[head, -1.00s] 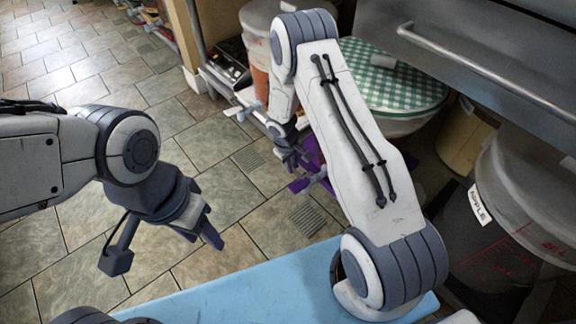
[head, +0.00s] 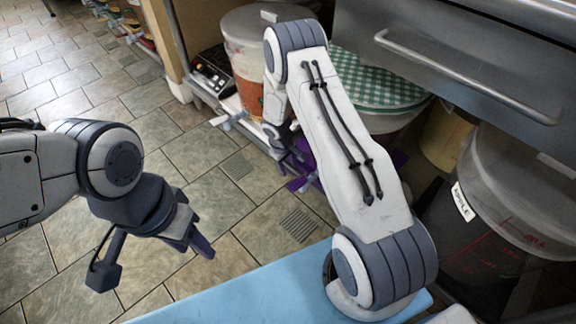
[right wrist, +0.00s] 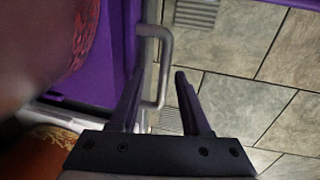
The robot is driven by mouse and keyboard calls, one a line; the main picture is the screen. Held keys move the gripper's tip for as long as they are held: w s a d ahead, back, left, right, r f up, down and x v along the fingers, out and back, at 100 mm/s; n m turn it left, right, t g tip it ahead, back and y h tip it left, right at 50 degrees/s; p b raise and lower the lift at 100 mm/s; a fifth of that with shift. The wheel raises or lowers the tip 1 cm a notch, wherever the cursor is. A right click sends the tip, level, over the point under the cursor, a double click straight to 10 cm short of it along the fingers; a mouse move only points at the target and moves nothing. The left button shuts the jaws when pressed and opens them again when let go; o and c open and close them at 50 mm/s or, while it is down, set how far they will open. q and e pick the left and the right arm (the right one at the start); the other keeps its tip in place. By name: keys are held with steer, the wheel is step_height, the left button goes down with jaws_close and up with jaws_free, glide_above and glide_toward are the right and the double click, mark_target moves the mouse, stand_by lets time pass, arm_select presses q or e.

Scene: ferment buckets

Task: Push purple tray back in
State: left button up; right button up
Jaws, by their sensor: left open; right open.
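The purple tray (head: 304,156) shows in small patches behind my right arm in the head view; most of it is hidden. In the right wrist view the purple tray (right wrist: 118,40) fills the upper left, with a grey bar handle (right wrist: 164,65) on its front edge. My right gripper (right wrist: 160,74) is open. Its two dark fingers lie on either side of the handle in the picture; I cannot tell whether they touch it. My left gripper (head: 197,238) is open and empty over the tiled floor, away from the tray.
A bucket with a green checked cover (head: 375,85) stands behind my right arm. A labelled bucket (head: 500,200) stands at the right under a steel drawer front (head: 440,60). An orange-filled bucket (head: 246,60) is at the upper middle. The tiled floor (head: 70,95) at the left is clear.

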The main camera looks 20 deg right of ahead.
steer(key=shift+r, duration=0.1)
step_height(320, 180, up, 10)
steer(key=a+p, duration=0.2)
steer(key=p, duration=0.3)
steer(key=shift+s, duration=0.35)
steer(key=shift+r, duration=0.1)
